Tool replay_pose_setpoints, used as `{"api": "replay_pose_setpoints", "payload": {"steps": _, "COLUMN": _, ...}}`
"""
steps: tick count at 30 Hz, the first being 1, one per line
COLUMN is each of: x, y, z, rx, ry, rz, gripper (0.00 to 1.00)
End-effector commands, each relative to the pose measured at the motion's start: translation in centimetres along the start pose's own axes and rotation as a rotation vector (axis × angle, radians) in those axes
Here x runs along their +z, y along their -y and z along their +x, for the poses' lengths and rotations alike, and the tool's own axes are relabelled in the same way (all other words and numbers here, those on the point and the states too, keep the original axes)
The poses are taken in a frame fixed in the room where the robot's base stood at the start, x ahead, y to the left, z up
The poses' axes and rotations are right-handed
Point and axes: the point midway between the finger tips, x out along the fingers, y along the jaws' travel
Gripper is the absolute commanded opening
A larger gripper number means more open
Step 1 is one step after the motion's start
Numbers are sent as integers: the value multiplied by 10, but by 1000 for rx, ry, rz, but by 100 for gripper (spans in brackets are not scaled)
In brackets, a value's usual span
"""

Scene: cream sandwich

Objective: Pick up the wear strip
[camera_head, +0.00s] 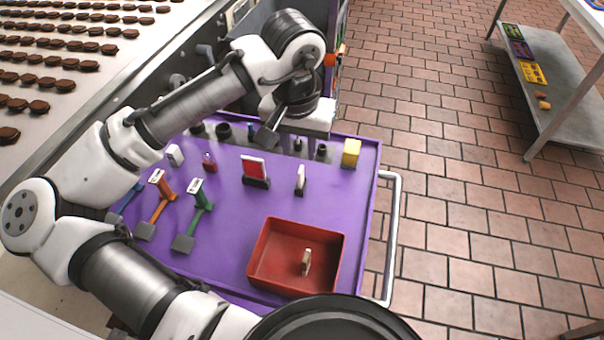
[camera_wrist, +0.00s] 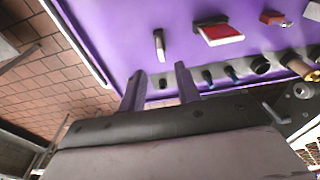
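A thin pale strip (camera_head: 300,179), likely the wear strip, stands upright in a small dark base on the purple cart top. It also shows in the wrist view (camera_wrist: 159,45), ahead of my fingers. A similar pale piece (camera_head: 306,262) stands in the red bin (camera_head: 338,262); I cannot tell for certain which is the wear strip. My gripper (camera_wrist: 160,86) is open, with nothing between its two dark fingers. It is over the far part of the cart, behind the upright strip and apart from it.
A red block in a dark holder (camera_head: 255,172) stands left of the strip, and a yellow block (camera_head: 351,153) to the right. Several coloured-handled tools, including a green one (camera_head: 198,205), lie at left. A cart handle (camera_head: 394,230) runs along the right edge.

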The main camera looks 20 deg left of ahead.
Motion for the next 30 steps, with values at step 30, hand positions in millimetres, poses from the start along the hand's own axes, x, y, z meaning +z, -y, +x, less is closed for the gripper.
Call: {"api": "replay_pose_setpoints", "payload": {"steps": 30, "x": -2, "y": 1, "z": 88, "rx": 2, "ry": -5, "rz": 2, "gripper": 33}}
